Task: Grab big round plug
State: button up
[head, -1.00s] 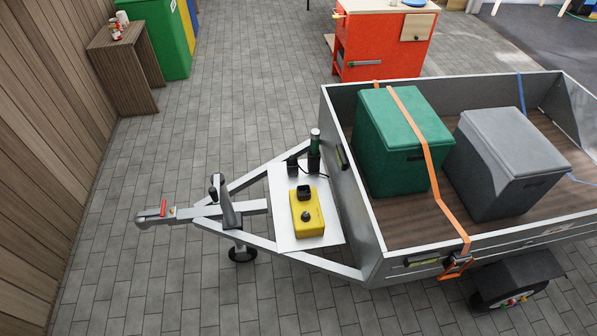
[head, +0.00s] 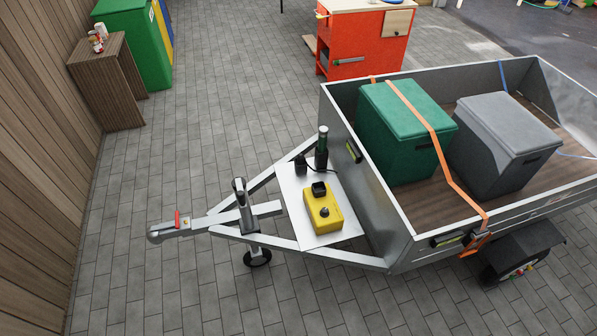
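A white plate (head: 293,199) lies on the trailer's drawbar frame. On it sits a yellow box (head: 335,216) with a black square part (head: 319,189) and a small round dark knob (head: 324,212) on top. Behind the box stand a tall dark cylinder with a green band (head: 322,149) and a shorter black piece (head: 300,165), with a black cable (head: 327,171) near them. I cannot tell for certain which of these is the big round plug. They are small in the head view. My gripper is not in view.
The grey trailer (head: 371,205) carries a green box (head: 392,132) under an orange strap and a grey box (head: 500,150). Its hitch (head: 168,228) points left. A wooden side table (head: 107,88) stands by the left wall. Paved floor left of the trailer is clear.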

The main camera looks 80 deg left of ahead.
aim_at(300, 159)
jog(key=k, duration=1.9)
jog(key=u, duration=2.05)
jog(key=i, duration=0.6)
jog(key=z, duration=0.2)
